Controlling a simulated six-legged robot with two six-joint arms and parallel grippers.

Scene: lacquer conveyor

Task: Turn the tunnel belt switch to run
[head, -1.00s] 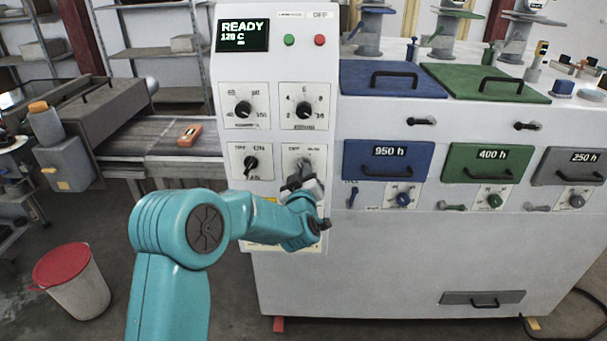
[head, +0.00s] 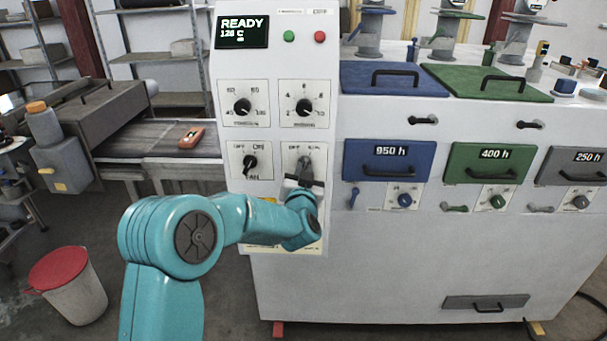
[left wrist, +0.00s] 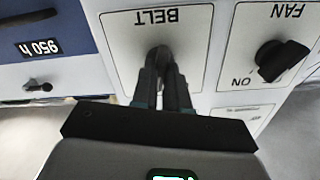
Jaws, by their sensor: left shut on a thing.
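The belt switch plate (head: 317,154) is at the lower right of the white control panel. In the left wrist view it appears upside down, with the word BELT on its plate (left wrist: 197,50). My left gripper (head: 303,168) is shut on the belt switch knob, which its fingers mostly hide. In the left wrist view the two fingers (left wrist: 163,72) close around the dark knob at the plate's middle. The knob's exact pointing direction is hard to tell. My right gripper is not in view.
The fan switch (head: 251,163) sits just left of the belt switch. Two dials are above it, under a display (head: 242,32) reading READY. The tunnel belt (head: 150,138) lies at the left with an orange object (head: 191,137) on it. Blue, green and grey drawers are at the right.

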